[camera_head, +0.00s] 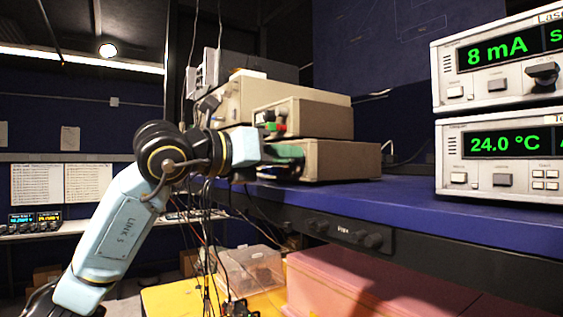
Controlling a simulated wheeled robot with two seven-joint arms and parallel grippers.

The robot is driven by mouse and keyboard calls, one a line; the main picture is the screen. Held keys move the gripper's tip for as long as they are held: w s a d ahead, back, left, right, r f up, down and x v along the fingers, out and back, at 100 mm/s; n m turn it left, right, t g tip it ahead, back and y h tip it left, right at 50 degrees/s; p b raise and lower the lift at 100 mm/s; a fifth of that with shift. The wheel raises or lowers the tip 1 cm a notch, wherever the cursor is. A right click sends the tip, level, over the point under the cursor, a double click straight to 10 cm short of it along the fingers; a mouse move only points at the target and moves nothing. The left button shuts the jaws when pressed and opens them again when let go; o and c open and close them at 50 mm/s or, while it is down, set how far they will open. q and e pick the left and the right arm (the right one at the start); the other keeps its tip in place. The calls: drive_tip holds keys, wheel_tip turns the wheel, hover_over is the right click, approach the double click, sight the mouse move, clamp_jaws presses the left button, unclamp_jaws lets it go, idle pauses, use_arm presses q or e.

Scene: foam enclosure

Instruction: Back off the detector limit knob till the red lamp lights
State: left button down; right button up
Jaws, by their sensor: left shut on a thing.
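My left gripper (285,162) reaches in from the left to the front of the lower beige box (335,160) on the blue bench. It is shut on a small part at that front, apparently the detector limit knob, which the gripper and wrist hide. An upper beige box (318,119) sits on top, with small green and red parts (276,126) on its front. I cannot tell whether a red part there is the lamp, or whether it is lit. My right gripper is not in view.
The blue bench (410,200) is clear between the boxes and two stacked instruments at right, reading 8 mA (495,90) and 24.0 °C (500,181). Cables (208,235) hang below my left wrist. A pink case (370,285) and a clear bin (250,268) stand below the bench.

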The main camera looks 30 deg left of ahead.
use_arm(q)
drive_tip(key=shift+n+b, duration=0.75)
drive_tip(key=shift+n, duration=1.35)
drive_tip(key=c, duration=1.2)
unclamp_jaws()
drive_tip(key=shift+c, duration=0.2)
drive_tip(key=shift+s+a, duration=0.1)
drive_tip(key=b+v, duration=0.4)
drive_tip(key=v, duration=0.9)
